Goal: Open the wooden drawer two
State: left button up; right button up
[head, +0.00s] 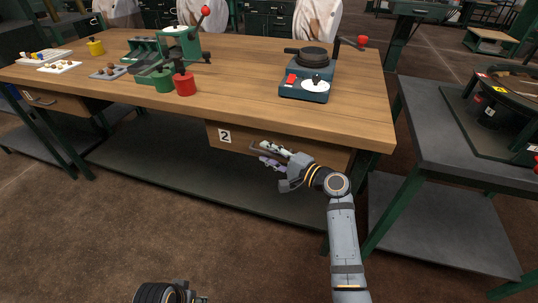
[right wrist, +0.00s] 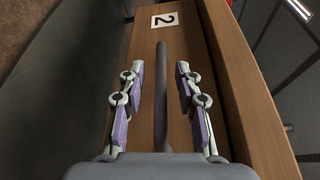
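The wooden drawer two (head: 236,141) sits under the table top, marked with a white "2" label, and its front looks flush with the table. It also fills the right wrist view (right wrist: 190,35), with its dark bar handle (right wrist: 161,90) running between my fingers. My right gripper (head: 268,154) is at the drawer front, around the handle. In the right wrist view its two purple-padded fingers (right wrist: 157,92) stand apart on either side of the handle, with gaps on both sides.
The wooden table (head: 230,75) holds a blue device with a black plate (head: 305,85), a red canister (head: 185,84) and a green press (head: 182,45). Another drawer (head: 55,101) is at left. A grey side table (head: 450,140) stands at right. Floor in front is clear.

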jog(key=shift+c, duration=0.4)
grip_shut()
jog(key=shift+s+f, duration=0.1)
